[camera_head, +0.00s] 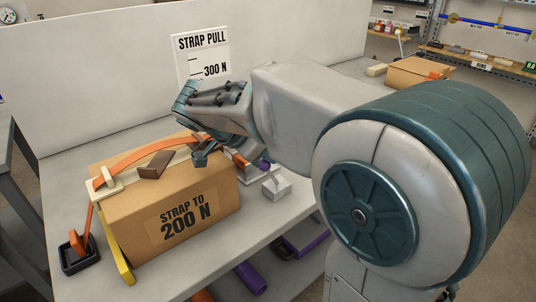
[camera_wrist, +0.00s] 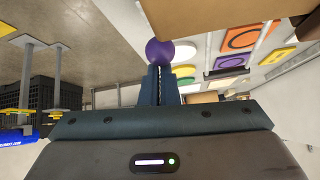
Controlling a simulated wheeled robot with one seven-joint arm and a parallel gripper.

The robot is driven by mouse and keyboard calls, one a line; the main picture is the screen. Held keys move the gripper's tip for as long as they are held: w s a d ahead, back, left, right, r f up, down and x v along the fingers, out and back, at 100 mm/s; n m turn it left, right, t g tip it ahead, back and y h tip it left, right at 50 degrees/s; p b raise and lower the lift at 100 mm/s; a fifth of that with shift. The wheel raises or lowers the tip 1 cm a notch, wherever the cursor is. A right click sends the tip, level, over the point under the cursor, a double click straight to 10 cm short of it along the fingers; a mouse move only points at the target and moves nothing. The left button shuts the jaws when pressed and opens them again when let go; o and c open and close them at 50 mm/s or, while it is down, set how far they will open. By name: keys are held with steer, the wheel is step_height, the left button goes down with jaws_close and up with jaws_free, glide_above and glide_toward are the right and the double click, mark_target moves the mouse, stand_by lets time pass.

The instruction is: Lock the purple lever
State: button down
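A purple round knob (camera_wrist: 172,52), apparently the end of the purple lever, shows in the wrist view right at my fingertips, beside the cardboard box (camera_wrist: 215,14). In the head view only a small purple piece (camera_head: 264,165) shows to the right of the box (camera_head: 125,222), mostly hidden. My gripper (camera_head: 201,158) is over the box's far right part in the head view. In the wrist view its fingers (camera_wrist: 161,70) are together, with the knob just beyond or against their tips. I cannot tell whether they touch. The lever's arm is hidden.
An orange strap (camera_head: 145,155) with a brown block (camera_head: 156,164) crosses the box on the grey table (camera_head: 75,190). A light grey block (camera_head: 276,187) stands to the box's right. A black tray (camera_head: 80,255) is at the left. A "STRAP PULL" sign (camera_head: 202,52) stands behind.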

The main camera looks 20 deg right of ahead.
steer(key=shift+a+f, duration=0.15)
steer(key=shift+a, duration=0.1)
step_height(320, 180, up, 3)
steer(key=d, duration=0.3)
steer(key=a+f+v, duration=0.1)
steer(key=v, duration=0.7)
steer(key=shift+s+a+r+p, duration=0.15)
steer(key=shift+a+r+p, duration=0.05)
steer(key=shift+a+p, duration=0.25)
steer(key=s+d+f+n+y+p, duration=0.1)
steer(key=s+f+n+y+p, duration=0.2)
steer(key=s+n, duration=0.4)
steer(key=s+d+f+n+y+p, duration=0.2)
steer(key=s+f+n+y+p, duration=0.1)
steer(key=s+n+p, duration=0.3)
steer(key=shift+s+n+y+p, duration=0.4)
steer(key=shift+n+y+p, duration=0.5)
steer(key=shift+n+p, duration=0.25)
